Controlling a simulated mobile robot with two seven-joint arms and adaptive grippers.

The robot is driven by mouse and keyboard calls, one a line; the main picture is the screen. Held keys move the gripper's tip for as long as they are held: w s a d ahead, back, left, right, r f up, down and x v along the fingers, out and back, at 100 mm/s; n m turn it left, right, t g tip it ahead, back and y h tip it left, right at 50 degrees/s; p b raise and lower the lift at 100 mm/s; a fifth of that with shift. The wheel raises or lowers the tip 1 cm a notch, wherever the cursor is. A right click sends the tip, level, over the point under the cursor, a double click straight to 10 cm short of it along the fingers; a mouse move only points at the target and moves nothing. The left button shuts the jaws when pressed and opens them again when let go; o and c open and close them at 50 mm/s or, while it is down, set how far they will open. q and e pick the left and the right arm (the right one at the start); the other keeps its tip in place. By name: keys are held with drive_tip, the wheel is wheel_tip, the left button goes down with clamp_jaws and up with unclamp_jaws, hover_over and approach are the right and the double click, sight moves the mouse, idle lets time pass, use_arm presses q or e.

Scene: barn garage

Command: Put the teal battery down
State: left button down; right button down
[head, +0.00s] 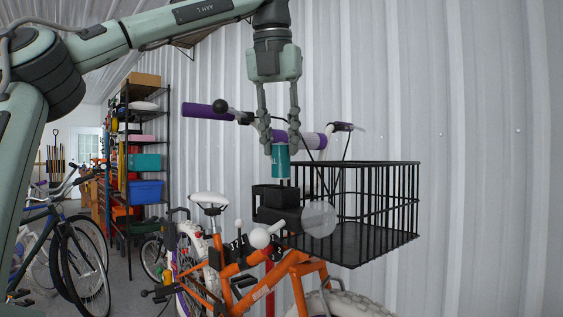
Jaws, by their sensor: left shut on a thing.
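The teal battery (280,163) is a small upright cylinder. My left gripper (279,148) points straight down, with its two fingers shut on the battery's upper part. The battery hangs above a black box-like part (275,196) at the front of the orange bicycle (284,272). I cannot tell whether the battery's lower end touches anything. My right gripper is not in view.
A black wire basket (385,212) is to the right of the battery. Purple handlebar grips (198,110) and cables are close behind my fingers. A round lamp (319,219) sits below. A loaded shelf (145,160) and more bicycles (75,255) are at left.

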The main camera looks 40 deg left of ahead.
sight(281, 163)
use_arm(q)
drive_tip(key=shift+w+a+f, duration=0.15)
drive_tip(key=shift+w+f, duration=0.05)
drive_tip(key=shift+w, duration=0.15)
drive_tip(key=shift+f, duration=0.3)
drive_tip(key=x, duration=0.3)
drive_tip(key=shift+s+f, duration=0.2)
drive_tip(key=shift+s, duration=0.15)
drive_tip(key=shift+f, duration=0.1)
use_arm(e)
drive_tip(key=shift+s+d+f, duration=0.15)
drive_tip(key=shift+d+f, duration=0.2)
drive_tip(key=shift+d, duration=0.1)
use_arm(q)
drive_tip(key=shift+f, duration=0.1)
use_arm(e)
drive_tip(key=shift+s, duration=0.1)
use_arm(q)
drive_tip(key=c, duration=1.2)
unclamp_jaws()
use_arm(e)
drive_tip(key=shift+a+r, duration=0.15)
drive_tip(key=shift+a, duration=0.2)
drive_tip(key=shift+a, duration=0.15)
